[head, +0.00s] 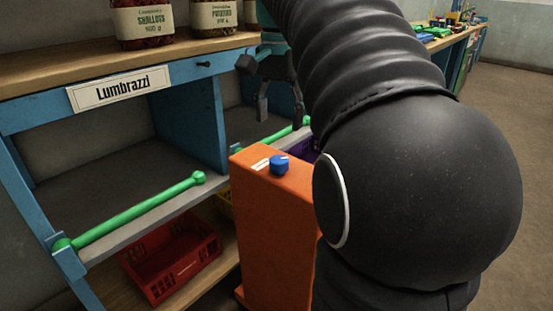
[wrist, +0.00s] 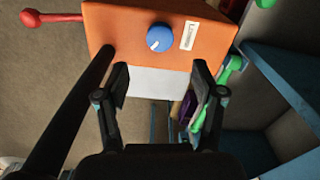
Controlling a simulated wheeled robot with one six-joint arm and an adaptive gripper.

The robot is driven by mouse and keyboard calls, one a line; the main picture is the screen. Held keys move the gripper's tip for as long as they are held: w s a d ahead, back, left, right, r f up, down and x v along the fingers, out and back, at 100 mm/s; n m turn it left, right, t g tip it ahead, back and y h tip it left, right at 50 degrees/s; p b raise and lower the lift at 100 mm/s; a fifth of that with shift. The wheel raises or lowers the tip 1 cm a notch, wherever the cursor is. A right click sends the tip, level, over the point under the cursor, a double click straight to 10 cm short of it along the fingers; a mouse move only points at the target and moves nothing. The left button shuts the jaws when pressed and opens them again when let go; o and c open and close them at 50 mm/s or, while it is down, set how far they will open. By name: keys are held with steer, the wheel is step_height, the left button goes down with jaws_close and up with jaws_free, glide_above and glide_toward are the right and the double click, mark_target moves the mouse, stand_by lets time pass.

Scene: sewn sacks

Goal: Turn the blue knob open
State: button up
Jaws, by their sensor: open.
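The blue knob (head: 279,164) sits on the top face of an orange box (head: 272,235), beside a small white label. In the wrist view the knob (wrist: 159,38) shows a white pointer mark, and the orange box (wrist: 110,35) fills the top middle. My gripper (wrist: 158,80) is open and empty, its two fingers apart, with the knob beyond the fingertips and not touched. In the head view my gripper (head: 281,112) hangs beyond the box, above and behind the knob, partly hidden by my arm.
A blue shelf with a "Lumbrazzi" sign (head: 122,87) stands at left, with a green bar (head: 135,210) along its front. A red crate (head: 172,258) lies below. Jars (head: 142,22) stand on top. A red handle (wrist: 50,18) sticks out from the box's side.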

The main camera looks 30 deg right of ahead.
mark_target(279, 159)
step_height(279, 159, down, 9)
steer(key=shift+f+b, duration=0.15)
steer(key=shift+b, duration=0.65)
steer(key=c, duration=1.1)
